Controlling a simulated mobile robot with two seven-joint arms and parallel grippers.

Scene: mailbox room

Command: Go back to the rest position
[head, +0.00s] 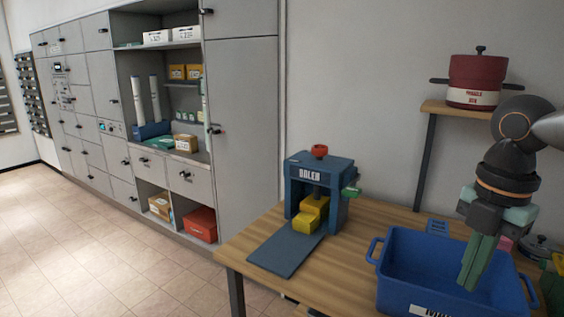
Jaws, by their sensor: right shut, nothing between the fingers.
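My right gripper (472,284) hangs at the right of the head view with its green fingers pointing down. The fingers are shut together with nothing between them. They are over or inside the blue bin (408,262) on the wooden table; the exact depth is hard to tell. My right arm comes in from the right edge. My left gripper is not in view.
A blue press marked BALER (304,172) with yellow blocks (310,214) in it stands on the table (258,236). A red pot (477,75) sits on a shelf (440,107) behind my arm. Grey lockers (243,120) line the wall at left. The tiled floor (90,245) is clear.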

